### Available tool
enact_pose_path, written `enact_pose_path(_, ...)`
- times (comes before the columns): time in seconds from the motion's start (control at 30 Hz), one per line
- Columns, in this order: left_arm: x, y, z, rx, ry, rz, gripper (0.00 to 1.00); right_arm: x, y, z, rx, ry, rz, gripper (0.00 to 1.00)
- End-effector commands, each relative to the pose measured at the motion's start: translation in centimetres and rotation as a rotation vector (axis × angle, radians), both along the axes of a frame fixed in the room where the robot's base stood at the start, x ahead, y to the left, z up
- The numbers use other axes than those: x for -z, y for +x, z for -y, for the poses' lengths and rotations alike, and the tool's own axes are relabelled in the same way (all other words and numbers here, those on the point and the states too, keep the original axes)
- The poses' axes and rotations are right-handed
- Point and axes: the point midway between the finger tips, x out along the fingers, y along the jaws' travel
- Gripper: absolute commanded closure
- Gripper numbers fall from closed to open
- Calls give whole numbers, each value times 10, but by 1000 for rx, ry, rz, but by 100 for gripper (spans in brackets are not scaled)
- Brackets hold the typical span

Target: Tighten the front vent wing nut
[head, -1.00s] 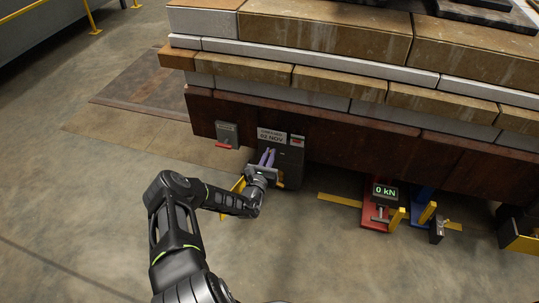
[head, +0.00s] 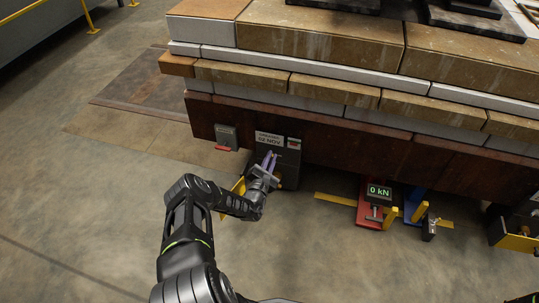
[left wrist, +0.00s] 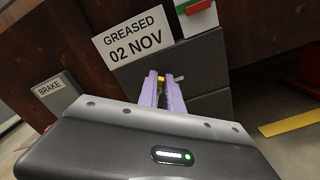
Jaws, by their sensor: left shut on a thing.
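My left gripper (head: 271,156) reaches the dark box (head: 287,176) under the brick stack, below its "GREASED 02 NOV" label. Its two lilac fingers also show in the left wrist view (left wrist: 167,79). In the head view the nut is too small to make out. My right gripper is not in view.
A "BRAKE" plate (left wrist: 52,98) is left of the box. A red stand with a "0 kN" display (head: 378,192) and a blue stand (head: 414,204) are further right.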

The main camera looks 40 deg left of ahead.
Motion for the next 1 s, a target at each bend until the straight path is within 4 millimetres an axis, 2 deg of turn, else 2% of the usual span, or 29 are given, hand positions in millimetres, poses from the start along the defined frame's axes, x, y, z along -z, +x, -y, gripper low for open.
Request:
enact_pose_path(0.4, 7, 0, 5, 0, 370, -137, 100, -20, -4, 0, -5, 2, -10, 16)
enact_pose_path(1.0, 17, 0, 6, -1, 836, -300, 100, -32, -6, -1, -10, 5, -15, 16)
